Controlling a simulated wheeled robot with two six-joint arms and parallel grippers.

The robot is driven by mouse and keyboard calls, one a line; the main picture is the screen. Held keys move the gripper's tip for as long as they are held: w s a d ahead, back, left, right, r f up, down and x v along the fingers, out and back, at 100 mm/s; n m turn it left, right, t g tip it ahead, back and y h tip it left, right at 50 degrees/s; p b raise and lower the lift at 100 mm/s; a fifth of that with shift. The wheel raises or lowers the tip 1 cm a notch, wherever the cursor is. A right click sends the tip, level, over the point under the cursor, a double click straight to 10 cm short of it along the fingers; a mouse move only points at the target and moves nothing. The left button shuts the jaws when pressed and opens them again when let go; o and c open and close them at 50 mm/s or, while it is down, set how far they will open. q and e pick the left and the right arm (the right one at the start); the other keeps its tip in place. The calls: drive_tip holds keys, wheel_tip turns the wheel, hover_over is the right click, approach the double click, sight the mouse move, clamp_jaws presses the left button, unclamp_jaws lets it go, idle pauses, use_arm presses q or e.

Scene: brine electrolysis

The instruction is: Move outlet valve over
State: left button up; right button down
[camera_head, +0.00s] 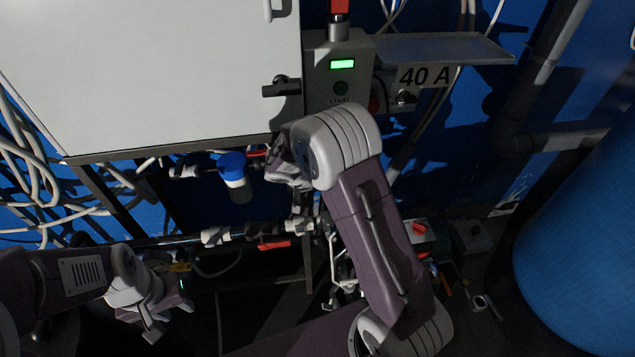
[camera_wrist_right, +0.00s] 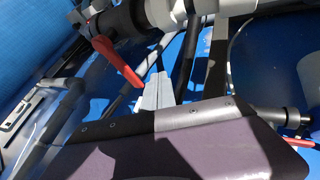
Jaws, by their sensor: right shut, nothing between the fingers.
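A valve with a long red lever (camera_wrist_right: 118,62) sits on a dark and pale pipe in the right wrist view. My right gripper (camera_wrist_right: 160,90) is shut and empty, its pale fingertips just beside and below the lever's end, and I cannot tell whether they touch. In the head view a red lever (camera_head: 275,245) hangs below a horizontal pipe, and another red handle (camera_head: 258,152) shows above the blue-capped bottle. I cannot tell which is the one in the wrist view. My right arm hides much of its gripper there. My left gripper (camera_head: 170,319) is at the lower left, open and empty.
A blue-capped bottle (camera_head: 238,183) hangs on the upper pipe. A white cabinet (camera_head: 150,70), a control box (camera_head: 340,75) and loose cables surround the pipes. A large blue tank (camera_head: 585,255) stands at the right. A red-knobbed box (camera_head: 420,232) is beside my right arm.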

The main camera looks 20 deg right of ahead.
use_arm(q)
drive_tip(key=shift+r+p, duration=0.45)
drive_tip(key=shift+p, duration=0.05)
use_arm(e)
drive_tip(key=d, duration=0.4)
drive_tip(key=shift+s+f, duration=0.2)
drive_tip(key=shift+s, duration=0.1)
